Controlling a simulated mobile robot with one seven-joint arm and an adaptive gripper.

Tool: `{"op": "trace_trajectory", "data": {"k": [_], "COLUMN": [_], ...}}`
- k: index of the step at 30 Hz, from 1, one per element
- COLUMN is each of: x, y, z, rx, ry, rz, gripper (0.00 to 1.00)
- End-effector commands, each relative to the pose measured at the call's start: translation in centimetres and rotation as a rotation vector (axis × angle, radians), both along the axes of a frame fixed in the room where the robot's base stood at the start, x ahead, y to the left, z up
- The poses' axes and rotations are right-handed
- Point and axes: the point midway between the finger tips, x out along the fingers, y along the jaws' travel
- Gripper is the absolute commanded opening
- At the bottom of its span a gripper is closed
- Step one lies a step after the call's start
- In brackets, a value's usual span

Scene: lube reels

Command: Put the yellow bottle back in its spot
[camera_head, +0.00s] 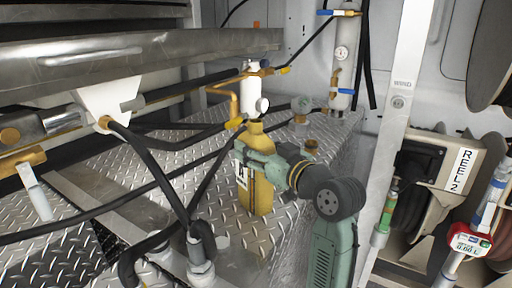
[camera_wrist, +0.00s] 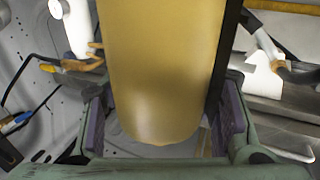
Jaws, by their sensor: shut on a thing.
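The yellow bottle (camera_head: 259,190) is upright over the diamond-plate surface in the head view, its lower part visible below my gripper. My gripper (camera_head: 250,163) is shut on its body from the right side. In the wrist view the yellow bottle (camera_wrist: 160,70) fills the middle between the two purple-padded fingers of my gripper (camera_wrist: 165,130), and its rounded edge shows near the palm. A dark strip runs along its right side there. I cannot tell whether the bottle's base touches the plate. The bottle's spot cannot be made out for certain.
A white valve with yellow pipes (camera_head: 252,90) stands just behind the bottle. Black hoses (camera_head: 150,170) cross the left side. A metal rail (camera_head: 140,62) spans the upper left. A white post (camera_head: 400,110) and the reel 2 housing (camera_head: 440,170) stand at the right. Diamond plate (camera_head: 295,225) is bare near the bottle.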

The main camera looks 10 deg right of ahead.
Motion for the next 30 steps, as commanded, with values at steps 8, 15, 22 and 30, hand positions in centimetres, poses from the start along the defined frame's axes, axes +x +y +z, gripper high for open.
{"op": "trace_trajectory", "data": {"k": [8,15,22,30], "x": [0.0,0.0,0.0,-3.3], "y": [0.0,0.0,0.0,-1.5], "z": [-0.3,-0.3,-0.1,-0.2], "rx": [0.0,0.0,0.0,-0.001], "ry": [0.0,0.0,0.0,-0.002], "rz": [0.0,0.0,0.0,-0.004], "gripper": [0.64,0.74,0.74,0.74]}}
